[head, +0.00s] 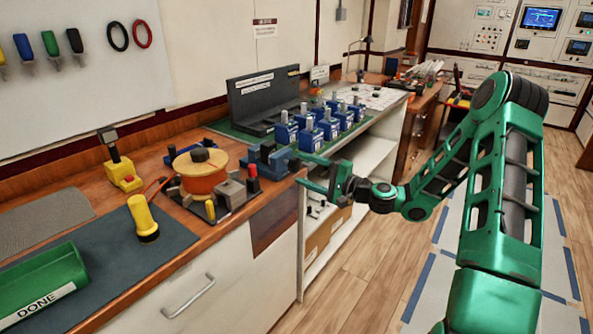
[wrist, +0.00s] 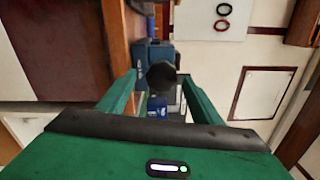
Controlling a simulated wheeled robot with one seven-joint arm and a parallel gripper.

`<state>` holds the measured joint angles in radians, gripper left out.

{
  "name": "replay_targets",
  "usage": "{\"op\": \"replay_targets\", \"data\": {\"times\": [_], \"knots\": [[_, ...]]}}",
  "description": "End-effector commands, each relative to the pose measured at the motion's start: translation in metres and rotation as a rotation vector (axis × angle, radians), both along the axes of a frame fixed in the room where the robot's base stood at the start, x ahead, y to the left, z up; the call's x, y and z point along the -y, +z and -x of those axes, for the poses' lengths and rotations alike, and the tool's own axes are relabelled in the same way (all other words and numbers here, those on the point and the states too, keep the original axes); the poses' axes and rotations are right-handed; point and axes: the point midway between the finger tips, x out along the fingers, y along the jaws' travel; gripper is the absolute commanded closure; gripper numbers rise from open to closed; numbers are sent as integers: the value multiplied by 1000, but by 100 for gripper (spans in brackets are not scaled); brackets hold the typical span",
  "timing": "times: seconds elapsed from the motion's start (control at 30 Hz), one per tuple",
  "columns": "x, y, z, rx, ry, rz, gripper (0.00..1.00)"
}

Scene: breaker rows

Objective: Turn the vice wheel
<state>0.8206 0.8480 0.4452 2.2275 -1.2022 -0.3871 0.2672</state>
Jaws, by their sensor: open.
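The blue vice (head: 262,163) sits at the front edge of the wooden bench, and it also shows in the wrist view (wrist: 150,52). Its dark round wheel (wrist: 162,76) faces me in the wrist view, between the two fingertips as seen from there. My gripper (head: 296,168) is open, its green fingers pointing left at the vice's wheel side. In the wrist view the gripper (wrist: 160,80) has one finger on each side of the wheel. I cannot tell whether the fingers touch it. In the head view the wheel is hard to make out.
An orange spool (head: 202,178) and a yellow flashlight (head: 143,218) stand left of the vice. Several blue breakers (head: 308,138) stand on a green mat behind it. A green DONE tray (head: 45,285) is at the near left. The floor (head: 375,262) before the bench is clear.

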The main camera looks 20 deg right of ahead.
Motion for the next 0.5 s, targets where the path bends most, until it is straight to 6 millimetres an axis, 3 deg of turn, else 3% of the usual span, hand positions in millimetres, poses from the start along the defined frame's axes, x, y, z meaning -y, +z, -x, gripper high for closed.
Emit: {"op": "replay_targets", "data": {"times": [0.3, 0.5], "knots": [[34, -1, 46, -4, -2, 0, 40], [43, -1, 59, -4, -1, 0, 40]]}}
